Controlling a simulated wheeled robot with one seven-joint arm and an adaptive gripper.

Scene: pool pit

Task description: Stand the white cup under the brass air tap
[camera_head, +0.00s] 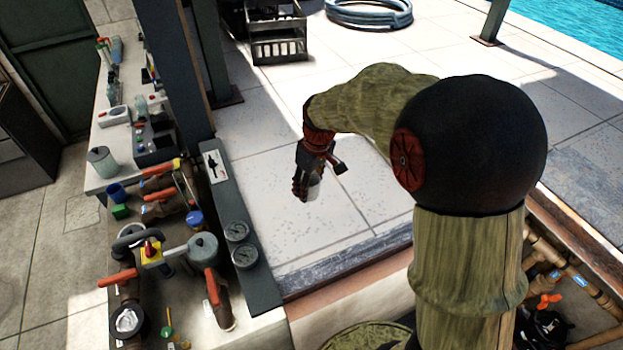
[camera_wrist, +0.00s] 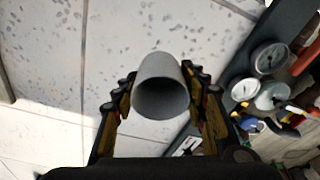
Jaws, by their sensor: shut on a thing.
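The white cup (camera_head: 314,190) is between the fingers of my gripper (camera_head: 306,188), in the air over the pale paving to the right of the bench. In the wrist view the cup (camera_wrist: 160,88) looks grey in shade, with its round open mouth toward the camera. The fingers of my gripper (camera_wrist: 158,76) close on it from both sides. In the head view my fingers hide part of the cup. A small brass-coloured fitting with a green top (camera_head: 168,320) is at the bench's near end; I cannot tell whether it is the brass air tap.
Paving (camera_head: 260,160) right of the bench is open.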

